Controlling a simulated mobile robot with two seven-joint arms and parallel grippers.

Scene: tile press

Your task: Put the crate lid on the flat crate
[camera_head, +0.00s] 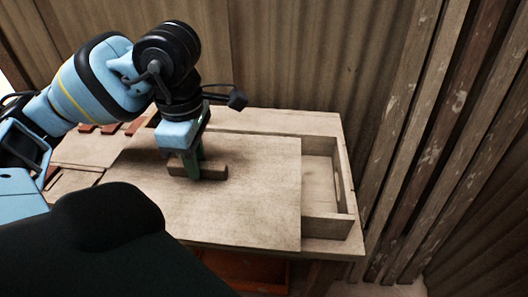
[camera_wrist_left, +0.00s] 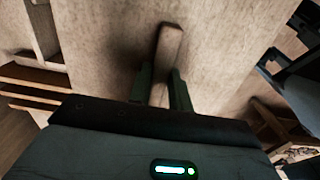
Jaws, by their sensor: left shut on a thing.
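The crate lid (camera_head: 250,195) is a flat, pale wooden board with a bar handle (camera_head: 217,173) on top; the handle also shows in the left wrist view (camera_wrist_left: 170,45). My left gripper (camera_head: 195,167) is shut on this handle from above, with one finger on each side. The flat crate (camera_head: 343,175) is a low wooden box at the right of the table. Its right end shows open past the lid's right edge; the lid hides the rest. I cannot tell whether the lid touches the crate walls. My right gripper is not in view.
Several reddish tiles (camera_head: 87,128) lie at the left back of the table. A corrugated wall (camera_head: 300,60) stands close behind, and wooden posts (camera_head: 410,130) stand to the right. An orange container (camera_head: 245,270) shows below the table's front edge.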

